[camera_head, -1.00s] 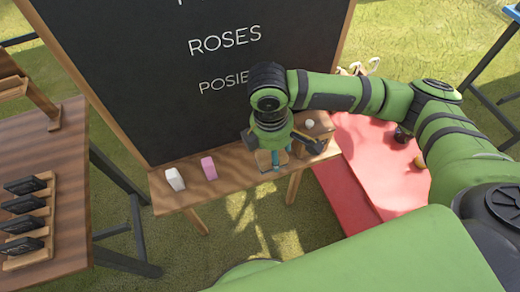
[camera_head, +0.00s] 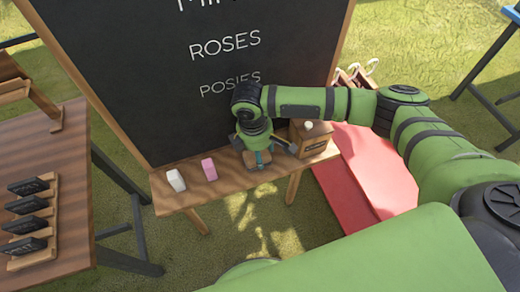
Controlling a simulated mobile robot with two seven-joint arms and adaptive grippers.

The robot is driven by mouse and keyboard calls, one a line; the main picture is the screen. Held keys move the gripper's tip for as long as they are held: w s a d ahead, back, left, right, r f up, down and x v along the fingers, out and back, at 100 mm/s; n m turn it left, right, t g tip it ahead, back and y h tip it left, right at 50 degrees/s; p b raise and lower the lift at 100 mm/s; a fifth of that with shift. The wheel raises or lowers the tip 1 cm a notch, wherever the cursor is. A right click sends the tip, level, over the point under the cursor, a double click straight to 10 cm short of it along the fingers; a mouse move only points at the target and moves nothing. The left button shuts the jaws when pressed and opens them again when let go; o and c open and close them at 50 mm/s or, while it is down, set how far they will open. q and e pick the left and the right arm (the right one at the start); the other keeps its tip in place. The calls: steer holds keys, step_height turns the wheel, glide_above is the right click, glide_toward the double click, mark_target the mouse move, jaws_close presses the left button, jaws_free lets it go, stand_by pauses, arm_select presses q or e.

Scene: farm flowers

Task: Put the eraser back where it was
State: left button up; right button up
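My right gripper (camera_head: 258,152) points down over the front ledge (camera_head: 228,187) of the blackboard (camera_head: 190,70), left of a wooden box. A small wooden block (camera_head: 250,162), which looks like the eraser, shows beneath it at ledge height, with teal parts just above it. The gripper hides much of the block. I cannot tell whether the fingers are closed on it or whether it rests on the ledge. My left gripper is not in view.
A white block (camera_head: 176,180) and a pink block (camera_head: 209,169) stand on the ledge's left part. The wooden box (camera_head: 311,138) stands at its right. A table (camera_head: 75,215) with dark tags is at left. Red boards (camera_head: 375,170) lie at right.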

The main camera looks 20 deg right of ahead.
steer(key=shift+o, duration=1.3)
step_height(320, 180, up, 12)
steer(key=a+b, duration=0.1)
steer(key=shift+a+b, duration=0.15)
steer(key=shift+b, duration=0.15)
